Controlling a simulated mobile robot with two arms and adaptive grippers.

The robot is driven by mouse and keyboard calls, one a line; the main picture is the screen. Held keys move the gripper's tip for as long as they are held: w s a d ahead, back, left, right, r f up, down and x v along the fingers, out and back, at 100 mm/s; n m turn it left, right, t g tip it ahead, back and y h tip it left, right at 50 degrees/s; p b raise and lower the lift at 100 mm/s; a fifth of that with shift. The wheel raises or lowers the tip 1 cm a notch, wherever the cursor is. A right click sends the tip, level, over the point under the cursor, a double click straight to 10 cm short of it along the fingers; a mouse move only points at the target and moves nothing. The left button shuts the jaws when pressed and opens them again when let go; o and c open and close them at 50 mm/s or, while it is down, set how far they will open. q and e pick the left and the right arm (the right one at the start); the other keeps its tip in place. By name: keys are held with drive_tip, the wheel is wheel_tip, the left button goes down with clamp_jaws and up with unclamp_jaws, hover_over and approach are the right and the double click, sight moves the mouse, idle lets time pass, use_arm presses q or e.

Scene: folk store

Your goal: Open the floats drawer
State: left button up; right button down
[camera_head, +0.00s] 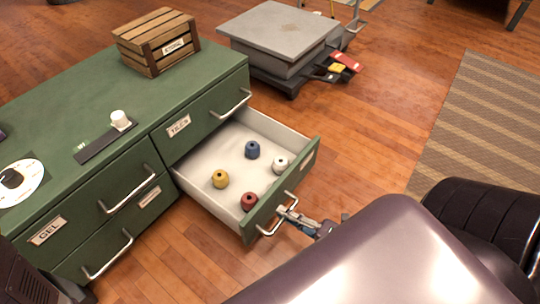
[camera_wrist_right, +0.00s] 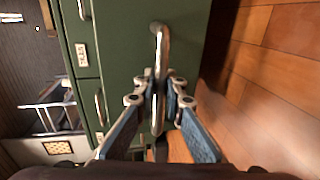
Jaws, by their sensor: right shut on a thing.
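The green cabinet (camera_head: 95,85) stands at the left with its lower right drawer (camera_head: 235,150) pulled well out. In the right wrist view the fingers (camera_wrist_right: 160,95) close around the handle (camera_wrist_right: 160,60) from both sides. The drawer's own label is not readable. My left gripper is not in view.
Other drawers with handles, one labelled GEL (camera_head: 47,231), are shut. A wooden crate (camera_head: 157,42) and a white cup (camera_head: 119,118) stand on top. A grey platform (camera_head: 278,32) is behind, a dark padded seat (camera_head: 480,225) at the right. Wooden floor is open between them.

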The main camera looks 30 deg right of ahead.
drive_tip(key=shift+f+v, duration=0.15)
drive_tip(key=shift+v, duration=0.6)
drive_tip(key=shift+f+v, duration=0.15)
drive_tip(key=shift+v, duration=0.55)
drive_tip(key=c, duration=2)
unclamp_jaws()
drive_tip(key=shift+s, duration=0.1)
drive_tip(key=v, duration=1.2)
